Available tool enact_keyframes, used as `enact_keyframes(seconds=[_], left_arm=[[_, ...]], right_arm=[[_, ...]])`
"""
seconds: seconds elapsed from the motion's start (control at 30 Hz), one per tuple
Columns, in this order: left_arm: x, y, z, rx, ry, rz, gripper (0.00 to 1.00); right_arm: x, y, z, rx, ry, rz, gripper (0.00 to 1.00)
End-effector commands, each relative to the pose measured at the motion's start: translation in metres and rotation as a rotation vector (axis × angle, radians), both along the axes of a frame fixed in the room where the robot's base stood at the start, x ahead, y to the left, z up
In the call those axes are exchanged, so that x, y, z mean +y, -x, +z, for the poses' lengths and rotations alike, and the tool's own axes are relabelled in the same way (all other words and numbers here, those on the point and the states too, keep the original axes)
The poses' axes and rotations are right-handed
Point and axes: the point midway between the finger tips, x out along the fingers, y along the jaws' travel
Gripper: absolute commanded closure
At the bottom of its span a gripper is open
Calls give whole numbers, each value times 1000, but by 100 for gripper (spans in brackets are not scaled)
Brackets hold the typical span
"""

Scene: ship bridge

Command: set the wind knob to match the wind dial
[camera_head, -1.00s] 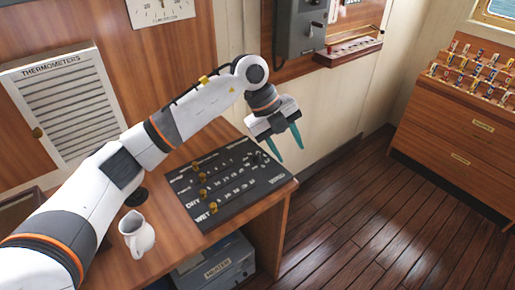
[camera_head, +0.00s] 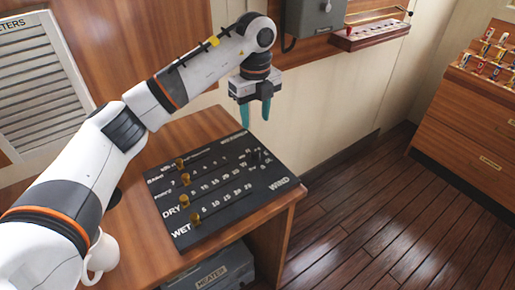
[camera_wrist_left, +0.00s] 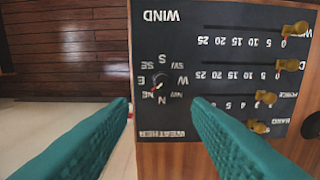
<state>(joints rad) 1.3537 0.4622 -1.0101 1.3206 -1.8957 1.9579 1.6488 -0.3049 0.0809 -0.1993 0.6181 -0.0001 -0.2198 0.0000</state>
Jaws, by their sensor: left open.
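The black weather panel (camera_head: 222,208) lies on the wooden desk. Its dark round wind knob (camera_head: 256,157) is near the panel's far right side, with compass letters around it. My left gripper (camera_head: 255,115) is open and empty, fingers pointing down above the knob's end of the panel. In the left wrist view the knob (camera_wrist_left: 159,82) shows between the open fingers (camera_wrist_left: 161,103), a little beyond the fingertip line, apart from both. A small light mark shows on the knob, but its exact heading is hard to read. The wind dial is not in view now. My right gripper is not in view.
Several brass slider knobs (camera_head: 184,200) stand on the panel's left half. A white jug (camera_head: 101,256) is at the desk's front left. A heater box (camera_head: 213,272) is beneath the desk. A wall shelf (camera_head: 370,33) and a flag cabinet (camera_head: 475,115) are farther right.

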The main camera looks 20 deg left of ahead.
Motion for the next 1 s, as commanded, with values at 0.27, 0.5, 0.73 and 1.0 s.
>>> enact_keyframes(seconds=[0.27, 0.5, 0.73, 1.0], left_arm=[[0, 2, -51, 6, -1, -1, 55], [0, 1, -92, 2, 1, 0, 55], [0, 1, -109, -1, 1, -2, 55], [0, 1, -110, -1, 1, -2, 55]], right_arm=[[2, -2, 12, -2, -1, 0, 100], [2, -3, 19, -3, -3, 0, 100], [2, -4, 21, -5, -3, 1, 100], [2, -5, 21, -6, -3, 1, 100]])
